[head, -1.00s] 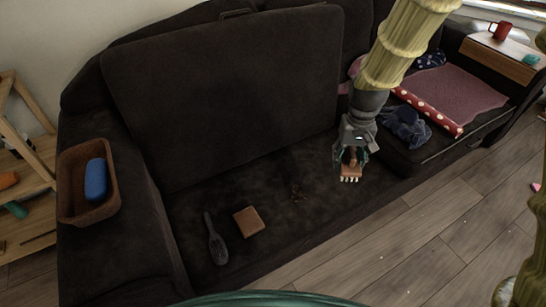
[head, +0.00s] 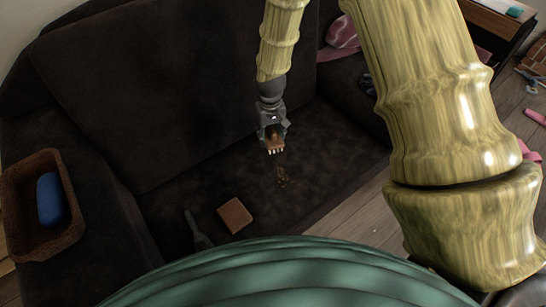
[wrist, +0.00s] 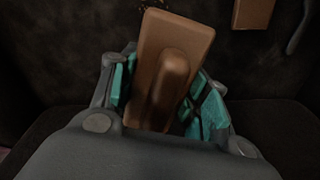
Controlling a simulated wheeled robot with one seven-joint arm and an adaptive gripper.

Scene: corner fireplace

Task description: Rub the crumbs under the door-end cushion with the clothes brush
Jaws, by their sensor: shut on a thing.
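The clothes brush (head: 275,149) has a brown wooden back with a raised grip and pale bristles pointing down. My gripper (head: 273,132) is shut on its grip; the wrist view shows the brush (wrist: 182,42) between the teal finger pads. The crumbs (head: 282,177) lie in a small brown patch on the dark sofa seat, just in front of the brush. A few specks show at the top of the wrist view. The brush seems just above or on the seat; contact cannot be told. A large dark cushion (head: 150,90) leans against the backrest, off the seat.
A brown square block (head: 234,215) and a dark hairbrush (head: 198,232) lie on the seat, left of the crumbs. A brown basket (head: 70,238) holding a blue object (head: 50,199) sits on the left armrest. My arm hides much of the right side.

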